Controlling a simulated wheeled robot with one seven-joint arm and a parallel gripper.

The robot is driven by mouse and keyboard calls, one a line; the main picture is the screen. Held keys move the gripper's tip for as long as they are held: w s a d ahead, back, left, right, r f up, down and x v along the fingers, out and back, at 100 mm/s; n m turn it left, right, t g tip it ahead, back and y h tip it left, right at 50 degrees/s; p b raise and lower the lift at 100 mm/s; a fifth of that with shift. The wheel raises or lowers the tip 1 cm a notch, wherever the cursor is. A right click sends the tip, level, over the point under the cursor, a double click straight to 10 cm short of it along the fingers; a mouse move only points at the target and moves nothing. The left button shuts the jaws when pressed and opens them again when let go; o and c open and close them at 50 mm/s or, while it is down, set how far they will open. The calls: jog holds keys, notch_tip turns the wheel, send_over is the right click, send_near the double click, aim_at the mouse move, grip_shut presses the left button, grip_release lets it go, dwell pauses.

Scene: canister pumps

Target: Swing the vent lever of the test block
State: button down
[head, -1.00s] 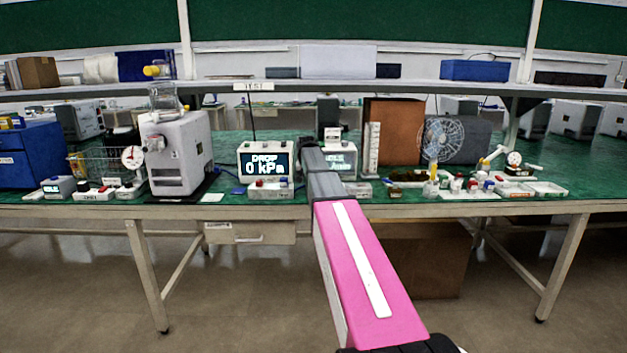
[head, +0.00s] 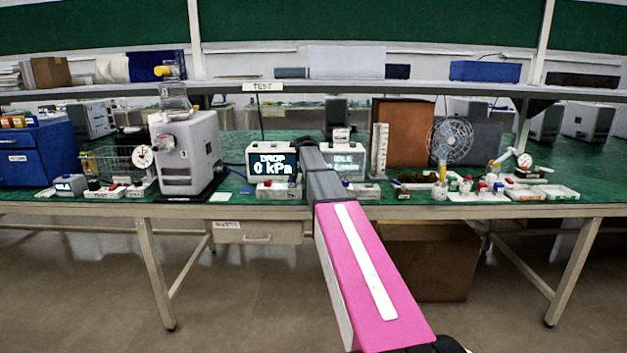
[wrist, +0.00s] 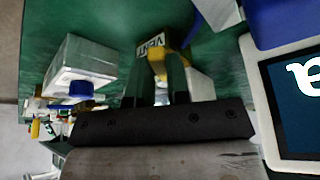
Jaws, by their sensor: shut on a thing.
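In the wrist view a yellow lever (wrist: 157,63) stands beside a small plate marked VENT (wrist: 150,46). My gripper (wrist: 161,74) has its two dark fingers shut on the yellow lever. A pale block (wrist: 201,86) shows just right of the fingers, partly hidden by them; I take it for the test block. In the head view my own arm hides the gripper, the lever and most of that spot, near the middle of the bench.
A display reading DROP 0 kPa (head: 272,162) stands left of my arm, and an IDLE display (head: 346,161) right of it. A grey pump (head: 187,152) stands further left. In the wrist view a white box with a blue knob (wrist: 81,89) is at left, and a screen (wrist: 296,105) at right.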

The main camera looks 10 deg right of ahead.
jog(key=c, duration=1.1)
grip_release()
jog(key=v, duration=1.1)
jog(key=shift+d, duration=0.1)
